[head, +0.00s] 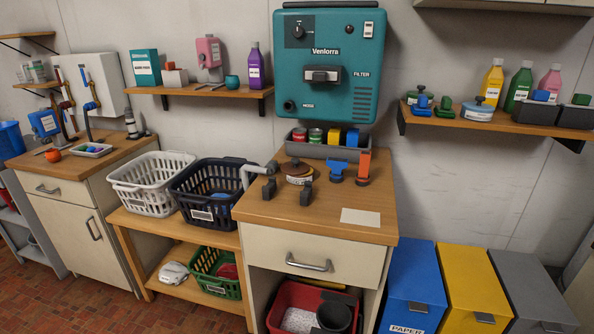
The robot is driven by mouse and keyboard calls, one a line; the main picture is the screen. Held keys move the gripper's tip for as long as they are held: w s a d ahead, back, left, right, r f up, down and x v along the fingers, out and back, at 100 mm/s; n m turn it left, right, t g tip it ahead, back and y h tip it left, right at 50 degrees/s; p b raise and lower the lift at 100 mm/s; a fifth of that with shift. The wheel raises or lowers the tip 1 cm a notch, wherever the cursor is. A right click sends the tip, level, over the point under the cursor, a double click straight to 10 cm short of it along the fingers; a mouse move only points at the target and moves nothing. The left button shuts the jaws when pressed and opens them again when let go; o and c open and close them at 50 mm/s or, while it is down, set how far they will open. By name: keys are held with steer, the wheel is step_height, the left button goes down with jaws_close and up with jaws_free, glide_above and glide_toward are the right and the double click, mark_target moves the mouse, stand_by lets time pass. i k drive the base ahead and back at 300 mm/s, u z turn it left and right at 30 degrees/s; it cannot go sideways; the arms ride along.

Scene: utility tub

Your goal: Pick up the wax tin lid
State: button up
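A round tin with a brown lid (298,169) and a dark knob sits on the wooden counter (258,211) in the head view. A pale label shows on the tin's front; its text is too small to read, so I cannot confirm that it is the wax tin. The lid appears to sit on the tin. I cannot make out my gripper anywhere in this view.
A white bent pipe (257,169) reaches in beside the tin from the left. A blue tool (337,172) and an orange tool (363,168) stand to its right. A grey tray (326,152) is behind. The counter's front is clear except for a pale card (360,217).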

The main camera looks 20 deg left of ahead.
mark_target(295, 167)
steer(key=z, duration=2.6)
steer(key=k, duration=1)
steer(key=u, duration=2.1)
steer(key=i, duration=0.45)
steer(key=u, duration=0.1)
